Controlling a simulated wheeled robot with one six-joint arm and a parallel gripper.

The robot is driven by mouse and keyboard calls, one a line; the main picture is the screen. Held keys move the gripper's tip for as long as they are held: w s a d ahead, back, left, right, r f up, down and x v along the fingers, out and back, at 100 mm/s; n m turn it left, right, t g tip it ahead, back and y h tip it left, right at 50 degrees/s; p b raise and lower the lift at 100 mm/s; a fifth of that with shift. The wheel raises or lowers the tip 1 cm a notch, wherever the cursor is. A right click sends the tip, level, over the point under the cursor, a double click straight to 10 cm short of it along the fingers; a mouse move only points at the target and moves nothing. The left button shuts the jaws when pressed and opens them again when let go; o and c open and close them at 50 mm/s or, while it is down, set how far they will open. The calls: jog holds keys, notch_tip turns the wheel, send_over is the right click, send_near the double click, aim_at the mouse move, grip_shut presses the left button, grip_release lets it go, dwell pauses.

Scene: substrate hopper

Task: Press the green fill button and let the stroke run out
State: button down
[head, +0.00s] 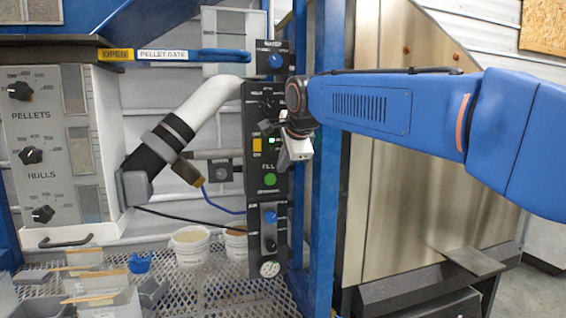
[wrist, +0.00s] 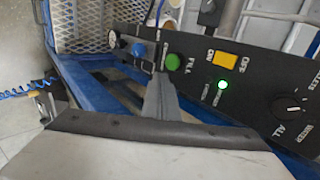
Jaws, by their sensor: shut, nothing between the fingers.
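The green fill button (head: 270,180) sits on the black control panel (head: 254,190), under the FILL label. It also shows in the wrist view (wrist: 174,61), round and unobstructed. My gripper (head: 286,160) is shut and empty, just above and to the right of the button in the head view. In the wrist view, a grey finger (wrist: 158,98) points up toward the panel and ends just below and left of the button. I see no clear contact with it. A small green lamp (wrist: 222,85) is lit on the panel, near a yellow ON/OFF switch (wrist: 226,60).
A blue upright post (head: 325,150) stands right of the panel. A blue knob (head: 271,216) and a gauge (head: 269,268) are below the button. White buckets (head: 190,246) stand on the mesh shelf. A white pipe (head: 205,105) runs left of the panel.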

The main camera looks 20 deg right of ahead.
aim_at(271, 175)
jog(key=shift+w+a+f, duration=0.1)
jog(key=shift+w+f, duration=0.75)
jog(key=shift+w, duration=0.65)
jog(key=shift+w+d+f, duration=0.1)
jog(key=shift+w+f, duration=0.7)
jog(key=shift+w, duration=0.65)
jog(key=shift+w+a+f, duration=0.1)
jog(key=shift+w+f, duration=0.75)
jog(key=shift+w, duration=0.65)
jog(key=shift+w+r, duration=0.1)
jog(key=shift+w, duration=0.85)
jog(key=shift+s, duration=0.1)
